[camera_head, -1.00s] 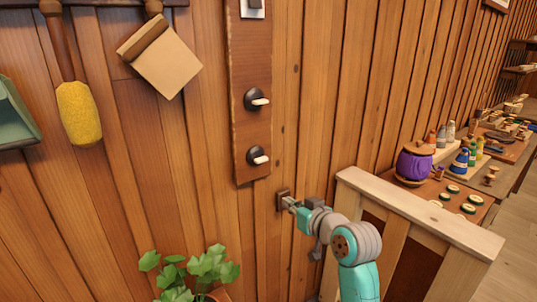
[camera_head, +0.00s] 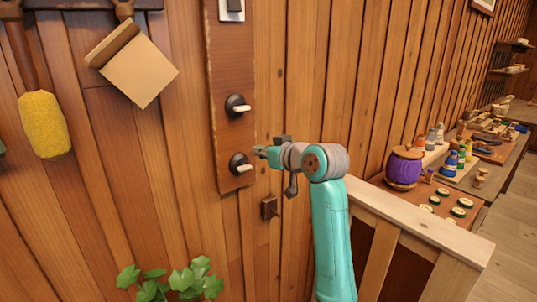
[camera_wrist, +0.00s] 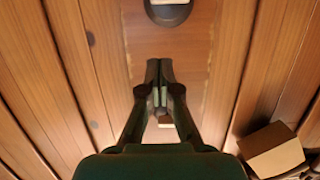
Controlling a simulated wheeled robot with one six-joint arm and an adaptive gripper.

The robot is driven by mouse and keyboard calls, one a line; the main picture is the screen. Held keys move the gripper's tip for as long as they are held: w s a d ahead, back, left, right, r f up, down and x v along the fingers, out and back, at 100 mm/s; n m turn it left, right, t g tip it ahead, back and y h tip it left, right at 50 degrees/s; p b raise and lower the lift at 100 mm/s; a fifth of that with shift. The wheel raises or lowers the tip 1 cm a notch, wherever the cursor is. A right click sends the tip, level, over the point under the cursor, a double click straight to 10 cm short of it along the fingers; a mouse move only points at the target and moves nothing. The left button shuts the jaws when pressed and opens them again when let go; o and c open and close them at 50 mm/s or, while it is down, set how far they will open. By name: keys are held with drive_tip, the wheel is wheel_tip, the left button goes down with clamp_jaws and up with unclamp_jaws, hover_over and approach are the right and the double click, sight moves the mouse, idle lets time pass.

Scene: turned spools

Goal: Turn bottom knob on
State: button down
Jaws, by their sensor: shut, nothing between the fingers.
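The bottom knob (camera_head: 240,165) is a dark round disc with a pale handle, low on a brown wooden panel (camera_head: 222,140). Its handle points out to the right. A second, similar knob (camera_head: 237,106) sits above it. My gripper (camera_head: 258,151) is shut and empty, with its tips just right of and slightly above the bottom knob. I cannot tell whether they touch. In the wrist view the shut fingers (camera_wrist: 160,72) lie over the panel, with one dark disc at the top edge and a pale handle partly hidden below the tips.
A small wooden block (camera_head: 270,207) is fixed to the wall below my gripper. A plant (camera_head: 180,282) stands at the bottom. A pale wooden rail (camera_head: 420,222) and a bench with a purple pot (camera_head: 404,168) are at right. A wooden dustpan (camera_head: 138,70) hangs at upper left.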

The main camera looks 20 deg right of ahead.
sight(243, 167)
drive_tip(key=w+f, duration=0.2)
drive_tip(key=w+a+f, duration=0.1)
drive_tip(key=w+f, duration=0.1)
drive_tip(key=shift+a, duration=0.1)
drive_tip(key=shift+f, duration=0.55)
drive_tip(key=shift+f+m+y, duration=0.1)
drive_tip(key=shift+m+y, duration=0.2)
drive_tip(key=shift+m, duration=0.4)
drive_tip(key=shift+d+f+m+y, duration=0.15)
drive_tip(key=shift+d+m+y, duration=0.2)
drive_tip(key=shift+m, duration=0.25)
wheel_tip(243, 167, down, 3)
drive_tip(key=m+y, duration=0.1)
drive_tip(key=m, duration=0.2)
drive_tip(key=m+y, duration=0.1)
drive_tip(key=m, duration=0.3)
drive_tip(key=m+y, duration=0.1)
drive_tip(key=m, duration=0.3)
drive_tip(key=shift+w+d+f+t+y, duration=0.1)
drive_tip(key=shift+d+t+y, duration=0.05)
drive_tip(key=shift+t+y, duration=0.15)
